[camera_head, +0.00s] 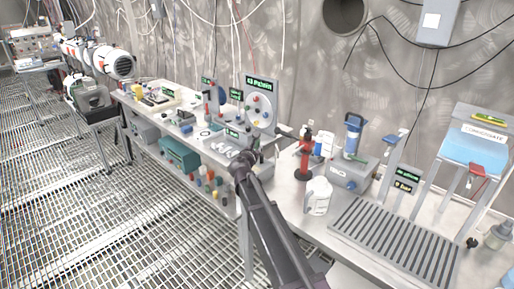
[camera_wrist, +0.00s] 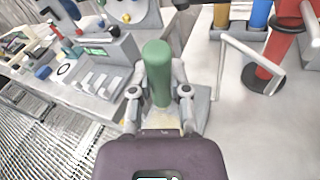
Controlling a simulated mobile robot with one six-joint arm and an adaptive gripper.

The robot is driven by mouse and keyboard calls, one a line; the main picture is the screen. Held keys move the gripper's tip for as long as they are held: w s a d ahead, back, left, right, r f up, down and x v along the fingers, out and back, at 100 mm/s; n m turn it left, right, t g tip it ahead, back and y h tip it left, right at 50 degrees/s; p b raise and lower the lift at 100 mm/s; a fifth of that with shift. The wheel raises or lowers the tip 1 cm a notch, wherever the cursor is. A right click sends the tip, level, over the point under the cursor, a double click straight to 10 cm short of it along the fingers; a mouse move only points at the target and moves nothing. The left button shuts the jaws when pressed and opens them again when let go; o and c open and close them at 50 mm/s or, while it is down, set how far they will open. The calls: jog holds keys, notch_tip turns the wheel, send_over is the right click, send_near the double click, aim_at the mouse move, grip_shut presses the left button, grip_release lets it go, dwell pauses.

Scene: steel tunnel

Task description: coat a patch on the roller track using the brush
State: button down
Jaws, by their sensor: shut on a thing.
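My gripper (camera_wrist: 158,98) is shut on a green, round-ended handle (camera_wrist: 157,62), which I take to be the brush. The handle stands up between the two fingers in the wrist view. Its bristles cannot be made out. In the head view my gripper (camera_head: 246,160) is over the middle of the bench, and the brush is too small to tell there. The roller track (camera_head: 395,240), a grey frame with several parallel bars, lies on the bench at the lower right, well to the right of my gripper.
A white jug (camera_head: 318,196) and a red stand (camera_head: 304,160) are between my gripper and the track. A grey box (camera_head: 350,175) with a blue cylinder stands behind the jug. A blue-topped rack (camera_head: 475,150) is at the far right. Instrument panels (camera_head: 260,105) stand behind my gripper.

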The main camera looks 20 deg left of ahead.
jog(key=shift+r+p, duration=1.4)
jog(key=shift+r, duration=0.25)
jog(key=shift+r+p, duration=1.5)
jog(key=shift+r+p, duration=1.9)
jog(key=shift+s+d+f+b, duration=0.1)
jog(key=shift+s+f+b, duration=0.1)
jog(key=shift+s, duration=1.2)
jog(key=shift+s+d+f+b, duration=0.1)
jog(key=shift+s+f+b, duration=0.05)
jog(key=shift+s, duration=1.25)
